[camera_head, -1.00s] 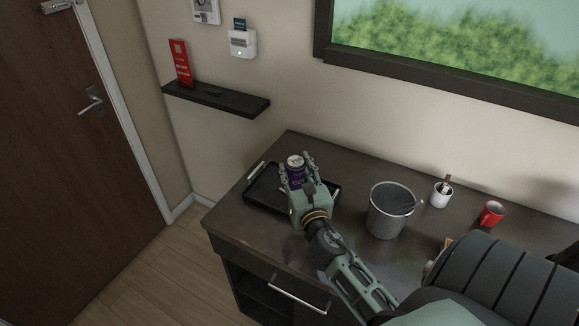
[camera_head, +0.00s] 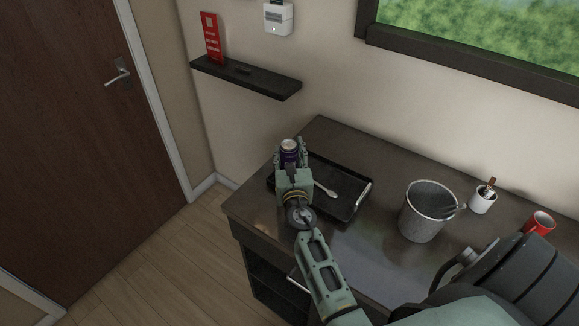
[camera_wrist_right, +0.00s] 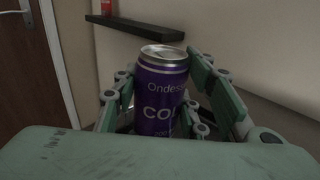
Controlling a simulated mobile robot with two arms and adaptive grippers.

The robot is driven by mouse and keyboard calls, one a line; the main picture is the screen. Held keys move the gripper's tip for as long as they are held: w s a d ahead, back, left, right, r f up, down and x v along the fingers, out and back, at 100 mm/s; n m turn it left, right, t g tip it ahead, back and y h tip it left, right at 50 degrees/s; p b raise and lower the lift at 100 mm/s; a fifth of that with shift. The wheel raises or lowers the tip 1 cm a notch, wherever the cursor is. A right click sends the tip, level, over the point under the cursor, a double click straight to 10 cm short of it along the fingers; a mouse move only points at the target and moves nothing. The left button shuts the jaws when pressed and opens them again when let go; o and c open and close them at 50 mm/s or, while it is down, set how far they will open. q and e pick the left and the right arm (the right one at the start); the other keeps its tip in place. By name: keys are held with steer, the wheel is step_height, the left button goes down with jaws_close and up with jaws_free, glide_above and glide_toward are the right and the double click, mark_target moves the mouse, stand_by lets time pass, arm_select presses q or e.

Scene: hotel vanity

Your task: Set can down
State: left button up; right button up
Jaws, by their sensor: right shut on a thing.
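A purple can (camera_head: 289,157) with a silver top is upright in my right gripper (camera_head: 290,148). In the right wrist view the can (camera_wrist_right: 162,95) stands between the two fingers (camera_wrist_right: 165,90), with its lettering facing the camera. A black tray (camera_head: 345,206) lies on the dark vanity top (camera_head: 375,240), with a light spoon (camera_head: 325,190) in it. The gripper and can are at the tray's left end. The gripper hides the can's base and that end of the tray, so I cannot tell the can's height above it. My left gripper is not in view.
A grey bucket (camera_head: 425,217) stands right of the tray. Beyond it are a white cup (camera_head: 483,200) with items in it and a red mug (camera_head: 540,223). A black wall shelf (camera_head: 245,78) holding a red card (camera_head: 211,38) is above the vanity's left end.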

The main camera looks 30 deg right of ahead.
mark_target(289, 162)
steer(key=f, duration=0.1)
steer(key=f+b, duration=0.1)
steer(key=shift+s+a+f+b, duration=0.1)
steer(key=shift+s+f+b, duration=0.1)
steer(key=shift+f+b, duration=0.15)
steer(key=shift+w+f, duration=0.1)
steer(key=shift+f, duration=0.2)
steer(key=shift+w, duration=0.15)
steer(key=shift+f, duration=0.1)
steer(key=shift+f, duration=0.1)
steer(key=o, duration=1.3)
